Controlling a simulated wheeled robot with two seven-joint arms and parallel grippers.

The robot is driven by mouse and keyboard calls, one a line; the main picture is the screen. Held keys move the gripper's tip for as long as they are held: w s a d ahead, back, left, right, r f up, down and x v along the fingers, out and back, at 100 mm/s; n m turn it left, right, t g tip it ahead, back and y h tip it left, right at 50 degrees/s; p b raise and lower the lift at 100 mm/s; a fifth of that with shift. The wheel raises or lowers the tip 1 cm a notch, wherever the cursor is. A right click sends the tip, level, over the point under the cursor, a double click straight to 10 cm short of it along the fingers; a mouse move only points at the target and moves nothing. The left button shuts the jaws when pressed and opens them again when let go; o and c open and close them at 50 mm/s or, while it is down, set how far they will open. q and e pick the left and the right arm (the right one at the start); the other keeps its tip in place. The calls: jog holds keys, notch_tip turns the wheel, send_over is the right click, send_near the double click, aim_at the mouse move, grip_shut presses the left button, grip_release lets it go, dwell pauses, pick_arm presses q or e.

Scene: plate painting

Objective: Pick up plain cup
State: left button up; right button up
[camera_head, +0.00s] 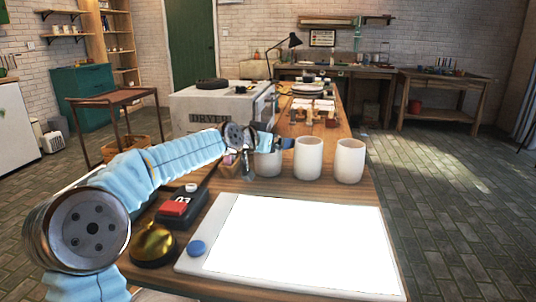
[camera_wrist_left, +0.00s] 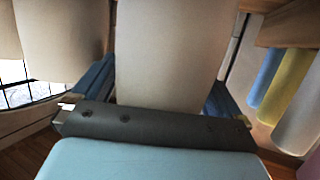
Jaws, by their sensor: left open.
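Three plain white cups stand in a row on the wooden table: the left one (camera_head: 268,163), the middle one (camera_head: 308,160) and the right one (camera_head: 350,161). My left gripper (camera_head: 273,143) is at the left cup and hides its upper part. In the left wrist view the fingers of my left gripper (camera_wrist_left: 160,95) are open, one on each side of a cup (camera_wrist_left: 165,45). I cannot tell if either finger touches it. Another cup (camera_wrist_left: 62,40) shows to the left there. My right gripper is not in view.
A white lit panel (camera_head: 295,240) with a blue knob lies in front of the cups. A gold bell (camera_head: 153,246) and a red counter (camera_head: 180,203) sit left of it. The dryer box (camera_head: 210,110) stands behind my arm. Coloured rods (camera_wrist_left: 283,85) lie right of the fingers.

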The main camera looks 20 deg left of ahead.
pick_arm(q)
jog(key=shift+c, duration=0.5)
jog(key=c, duration=1)
jog(key=shift+r, duration=0.1)
